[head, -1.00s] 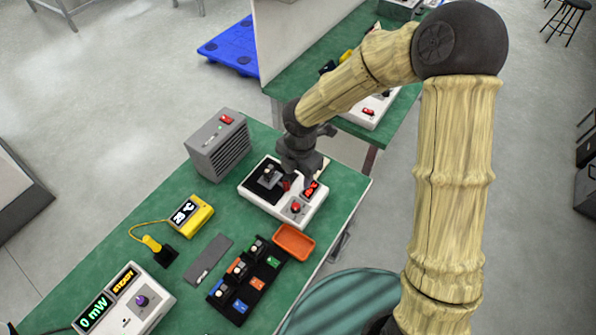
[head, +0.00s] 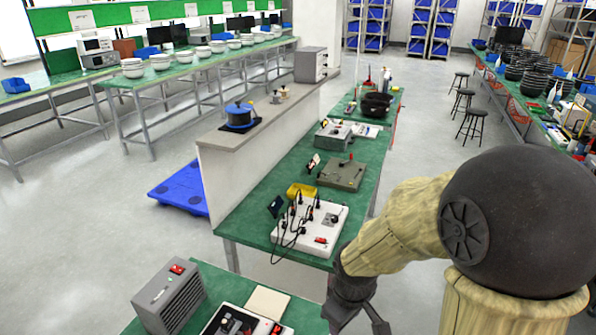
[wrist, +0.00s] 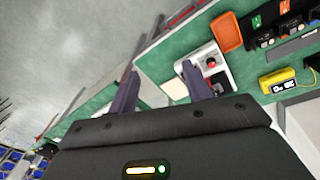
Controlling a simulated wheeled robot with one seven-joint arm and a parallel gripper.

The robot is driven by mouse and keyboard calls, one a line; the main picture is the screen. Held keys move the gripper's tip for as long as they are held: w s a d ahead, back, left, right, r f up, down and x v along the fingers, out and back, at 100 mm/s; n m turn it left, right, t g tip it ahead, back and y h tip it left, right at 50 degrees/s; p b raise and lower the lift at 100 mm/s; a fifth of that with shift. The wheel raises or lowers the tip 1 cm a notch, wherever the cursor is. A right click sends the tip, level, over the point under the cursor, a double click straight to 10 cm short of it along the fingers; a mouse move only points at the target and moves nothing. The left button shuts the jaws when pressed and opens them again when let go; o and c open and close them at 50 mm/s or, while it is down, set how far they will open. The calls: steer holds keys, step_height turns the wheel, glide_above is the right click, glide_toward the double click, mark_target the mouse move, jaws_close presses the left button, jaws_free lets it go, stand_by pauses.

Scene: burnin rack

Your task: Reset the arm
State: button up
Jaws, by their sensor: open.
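My gripper (wrist: 163,88) is open and empty in the wrist view, with its two dark fingers apart above the green bench edge. In the head view my gripper (head: 358,315) shows at the bottom, right of the near green bench, partly cut off by the frame. My arm is bent, with its large dark elbow at the lower right. The white-and-black test unit (head: 235,322) is partly visible at the bottom of the head view. It also shows in the wrist view (wrist: 208,66), beyond the fingers, apart from them.
A grey box with a red switch (head: 168,297) stands on the near bench. An orange tray (wrist: 227,32) and a yellow meter (wrist: 284,80) lie on the bench. A white unit with cables (head: 310,228) sits on the farther bench. A blue pallet (head: 181,190) is on the floor.

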steer(key=s+d+r+m+t, duration=0.1)
steer(key=s+d+r+m, duration=0.1)
steer(key=d+m, duration=0.3)
steer(key=s+m, duration=0.1)
steer(key=m, duration=0.2)
steer(key=shift+s+d+r+m, duration=0.15)
steer(key=shift+d+r+m, duration=0.05)
steer(key=shift+m, duration=0.1)
